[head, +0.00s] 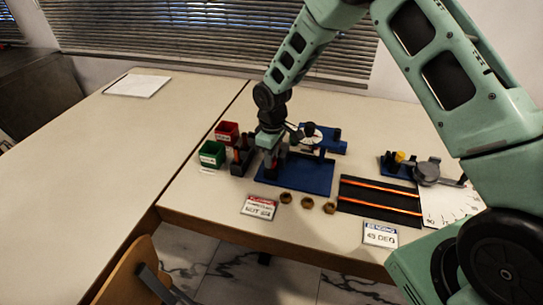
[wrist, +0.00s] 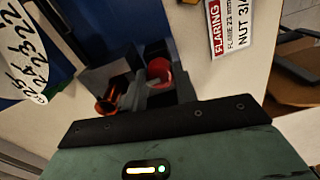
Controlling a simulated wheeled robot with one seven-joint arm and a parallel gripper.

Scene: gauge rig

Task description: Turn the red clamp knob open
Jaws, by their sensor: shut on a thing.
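The red clamp knob (wrist: 158,70) shows in the wrist view as a short red cylinder between the dark grey fingers of my gripper (wrist: 140,88). The fingers hide part of it. An orange copper-like piece (wrist: 109,101) lies just left of it. In the head view my gripper (head: 270,162) points down over the left part of the blue rig base (head: 305,183). A bit of red shows at its tips, too small there to tell the knob's angle. My gripper is shut on the knob.
A red bin (head: 228,132), a green bin (head: 211,154) and a dark rack (head: 240,163) stand close left. A white dial (head: 311,132) stands behind right. Several brass nuts (head: 307,203) and a flaring card (head: 259,207) lie in front.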

